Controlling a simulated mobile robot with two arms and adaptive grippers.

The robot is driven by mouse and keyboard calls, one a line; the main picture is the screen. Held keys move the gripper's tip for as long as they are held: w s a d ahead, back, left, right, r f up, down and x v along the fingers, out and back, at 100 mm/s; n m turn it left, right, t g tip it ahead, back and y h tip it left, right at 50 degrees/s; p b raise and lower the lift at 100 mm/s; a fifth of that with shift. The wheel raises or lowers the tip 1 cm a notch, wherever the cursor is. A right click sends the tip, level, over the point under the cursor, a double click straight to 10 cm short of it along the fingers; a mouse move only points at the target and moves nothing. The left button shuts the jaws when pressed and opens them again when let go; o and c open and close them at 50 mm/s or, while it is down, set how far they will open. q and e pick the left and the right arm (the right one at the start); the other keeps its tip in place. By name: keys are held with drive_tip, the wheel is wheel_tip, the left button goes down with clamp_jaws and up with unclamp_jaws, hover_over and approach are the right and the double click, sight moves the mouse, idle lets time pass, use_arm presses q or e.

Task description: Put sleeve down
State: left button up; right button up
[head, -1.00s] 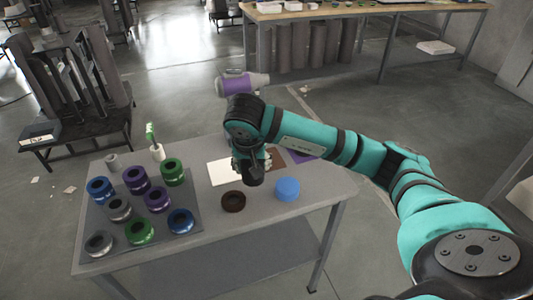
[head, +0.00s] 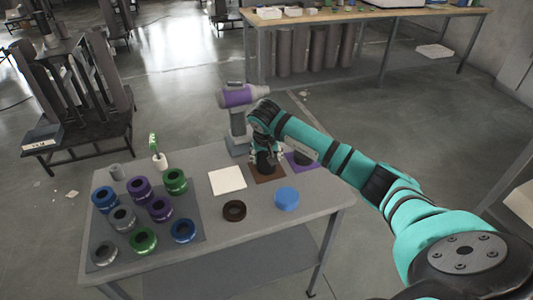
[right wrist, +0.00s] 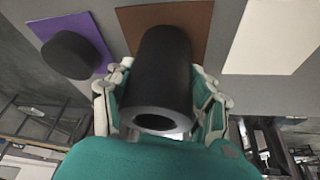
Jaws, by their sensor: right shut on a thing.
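My right gripper (right wrist: 160,100) is shut on a black sleeve (right wrist: 163,75), a hollow cylinder whose open end faces the wrist camera. The sleeve is over the brown mat (right wrist: 190,20); I cannot tell whether it touches it. In the head view my right gripper (head: 266,156) is at the brown mat (head: 268,179), near the table's far right side. Another black cylindrical piece (right wrist: 72,55) stands on the purple mat (right wrist: 38,28), beside the held sleeve and apart from it. The white mat (head: 228,181) is bare. My left gripper is not in view.
A grey and purple tool (head: 240,97) stands upright behind the mats. Several coloured rings stand on a dark mat (head: 190,255) at the left, near a small white holder (head: 160,162).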

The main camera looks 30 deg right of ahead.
drive_tip(key=shift+f, duration=0.1)
drive_tip(key=o, duration=1.3)
drive_tip(key=shift+r, duration=0.3)
drive_tip(key=b+v, duration=0.1)
drive_tip(key=v, duration=1)
drive_tip(key=shift+s+r+b, duration=0.2)
drive_tip(key=shift+r+b, duration=0.05)
drive_tip(key=shift+b, duration=0.15)
drive_tip(key=shift+a, duration=0.2)
